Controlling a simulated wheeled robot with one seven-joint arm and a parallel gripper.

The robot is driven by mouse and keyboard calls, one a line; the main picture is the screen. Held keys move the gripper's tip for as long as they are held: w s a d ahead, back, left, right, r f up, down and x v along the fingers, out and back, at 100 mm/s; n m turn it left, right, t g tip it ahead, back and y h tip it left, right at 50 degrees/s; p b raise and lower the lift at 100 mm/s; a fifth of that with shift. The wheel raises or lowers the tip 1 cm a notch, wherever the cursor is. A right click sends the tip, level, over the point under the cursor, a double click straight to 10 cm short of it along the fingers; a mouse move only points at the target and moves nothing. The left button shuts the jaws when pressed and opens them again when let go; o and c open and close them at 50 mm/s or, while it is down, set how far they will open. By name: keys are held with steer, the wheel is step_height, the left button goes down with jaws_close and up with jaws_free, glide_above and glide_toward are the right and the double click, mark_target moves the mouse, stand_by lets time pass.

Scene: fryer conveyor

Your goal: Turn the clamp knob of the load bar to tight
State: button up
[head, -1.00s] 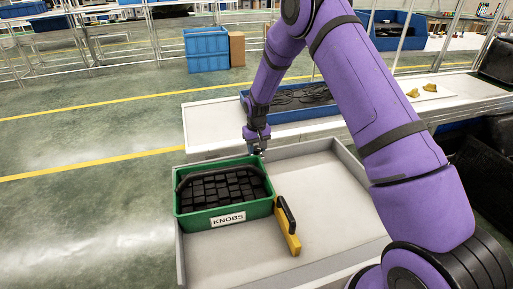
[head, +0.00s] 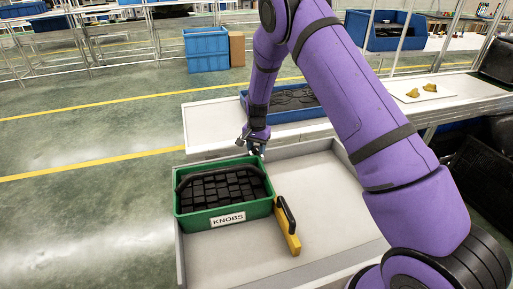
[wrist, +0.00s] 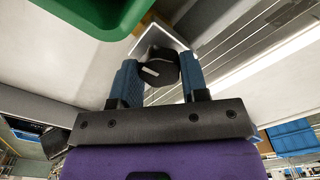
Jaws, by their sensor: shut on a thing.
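My gripper (head: 259,153) is low at the back right corner of the green bin in the head view. In the wrist view its two blue fingers (wrist: 160,76) are shut on a black knob (wrist: 160,64). A pale, flat piece (wrist: 150,42), perhaps part of the load bar, shows behind the knob. The fingers and wrist hide much of the knob in the head view. I cannot read a tight mark or the knob's setting.
A blue bin (head: 286,112) with dark cables is behind. The tray's right part is clear.

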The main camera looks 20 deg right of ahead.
mark_target(256, 148)
steer(key=shift+m, duration=0.4)
steer(key=o, duration=0.9)
steer(key=shift+o, duration=0.2)
steer(key=shift+r, duration=0.15)
step_height(256, 148, up, 11)
steer(key=shift+f, duration=0.2)
